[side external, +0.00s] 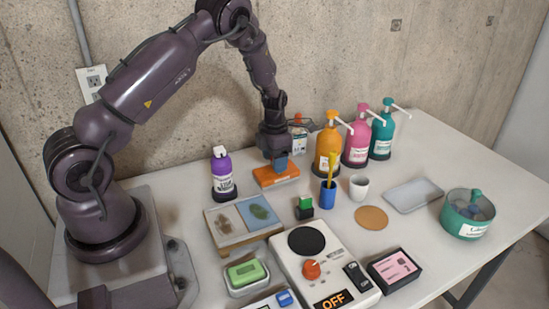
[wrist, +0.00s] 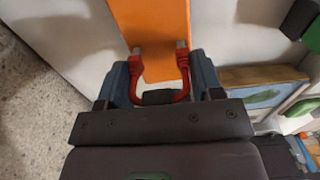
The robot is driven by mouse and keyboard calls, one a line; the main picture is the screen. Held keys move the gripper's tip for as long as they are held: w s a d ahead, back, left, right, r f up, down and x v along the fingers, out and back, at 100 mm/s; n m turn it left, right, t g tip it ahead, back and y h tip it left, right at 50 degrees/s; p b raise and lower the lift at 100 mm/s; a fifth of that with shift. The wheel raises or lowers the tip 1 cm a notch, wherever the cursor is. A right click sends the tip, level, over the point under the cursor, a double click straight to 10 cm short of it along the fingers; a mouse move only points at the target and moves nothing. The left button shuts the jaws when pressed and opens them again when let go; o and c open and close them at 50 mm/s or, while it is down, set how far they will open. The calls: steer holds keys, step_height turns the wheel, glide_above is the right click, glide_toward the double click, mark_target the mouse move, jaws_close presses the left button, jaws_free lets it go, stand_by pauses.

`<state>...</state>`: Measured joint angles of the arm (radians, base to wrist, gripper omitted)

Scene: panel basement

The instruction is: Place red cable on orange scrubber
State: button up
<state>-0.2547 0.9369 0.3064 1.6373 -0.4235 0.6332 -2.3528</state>
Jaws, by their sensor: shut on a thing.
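The orange scrubber (side external: 276,179) lies flat on the table below my gripper (side external: 281,161) in the side view. It also shows at the top of the wrist view (wrist: 150,22). In the wrist view my gripper (wrist: 160,75) is shut on the red cable (wrist: 184,75), a short U-shaped loop with two plug ends between the bluish fingers. The plug ends overlap the scrubber's near end in that view. In the side view the cable is hidden by the gripper, so I cannot tell whether it touches the scrubber.
A purple bottle (side external: 222,175) stands left of the scrubber. Orange (side external: 328,150), pink (side external: 357,145) and teal (side external: 382,138) pump bottles stand to the right. A blue cup (side external: 327,193), a green-topped block (side external: 304,208) and a picture board (side external: 216,225) are nearby. The concrete wall is behind.

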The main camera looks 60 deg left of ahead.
steer(key=shift+f, duration=0.15)
steer(key=o, duration=0.9)
